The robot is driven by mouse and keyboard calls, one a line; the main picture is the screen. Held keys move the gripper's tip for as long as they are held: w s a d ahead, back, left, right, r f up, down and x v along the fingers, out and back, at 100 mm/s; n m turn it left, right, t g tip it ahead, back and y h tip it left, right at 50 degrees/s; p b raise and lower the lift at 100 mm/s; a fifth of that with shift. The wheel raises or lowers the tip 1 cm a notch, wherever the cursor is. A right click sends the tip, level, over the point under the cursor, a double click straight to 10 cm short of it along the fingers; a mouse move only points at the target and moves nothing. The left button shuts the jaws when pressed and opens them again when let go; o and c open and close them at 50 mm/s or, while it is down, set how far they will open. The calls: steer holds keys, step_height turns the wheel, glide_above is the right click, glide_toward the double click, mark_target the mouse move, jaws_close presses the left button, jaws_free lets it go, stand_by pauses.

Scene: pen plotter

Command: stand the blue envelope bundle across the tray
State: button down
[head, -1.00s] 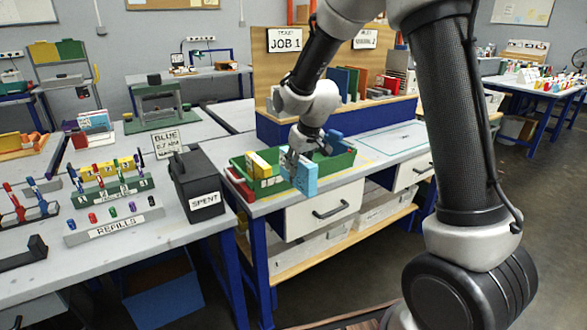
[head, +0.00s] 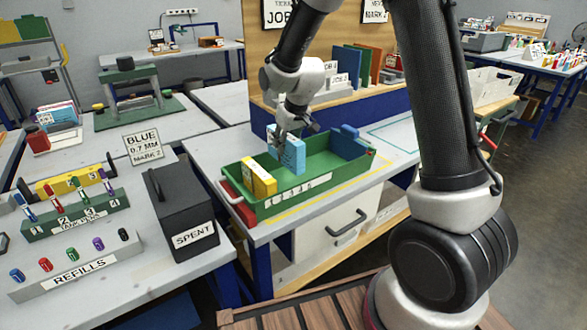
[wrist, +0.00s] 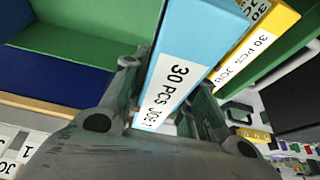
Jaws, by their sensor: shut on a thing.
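The light blue envelope bundle (head: 292,155) stands upright in the green tray (head: 300,199), or just above its floor; I cannot tell if it touches. My gripper (head: 282,138) is shut on its upper part from above. In the wrist view the blue bundle (wrist: 180,62) sits between the two fingers (wrist: 160,105), with a "30 PCS" label showing. A yellow bundle (head: 258,178) stands in the tray to its left; it also shows beside the blue one in the wrist view (wrist: 262,42).
A dark blue block (head: 349,142) is at the tray's right end. A red item (head: 238,204) lies at its left end. The black SPENT box (head: 182,215) stands left of the tray. A shelf with folders (head: 352,68) rises behind. The tray's middle floor is clear.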

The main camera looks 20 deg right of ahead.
mark_target(294, 140)
step_height(294, 140, down, 8)
steer(key=shift+f, duration=0.25)
steer(key=shift+f, duration=0.1)
steer(key=c, duration=1.1)
jaws_free()
steer(key=v, duration=1.2)
steer(key=shift+s, duration=0.1)
steer(key=s+d+r+m, duration=0.1)
steer(key=s+d+r, duration=0.3)
steer(key=s, duration=0.6)
steer(key=s+d+r+m+h, duration=0.1)
steer(key=s+d+r, duration=0.4)
steer(key=s, duration=0.4)
steer(key=s+d+r+m, duration=0.1)
steer(key=s+d+r, duration=0.3)
steer(key=s, duration=0.6)
steer(key=shift+s+d+r+m, duration=0.1)
steer(key=shift+s+r+m, duration=0.1)
steer(key=shift+r, duration=0.3)
steer(key=shift+s+d+r+m, duration=0.1)
steer(key=shift+s+d+r, duration=0.05)
steer(key=shift+r, duration=0.35)
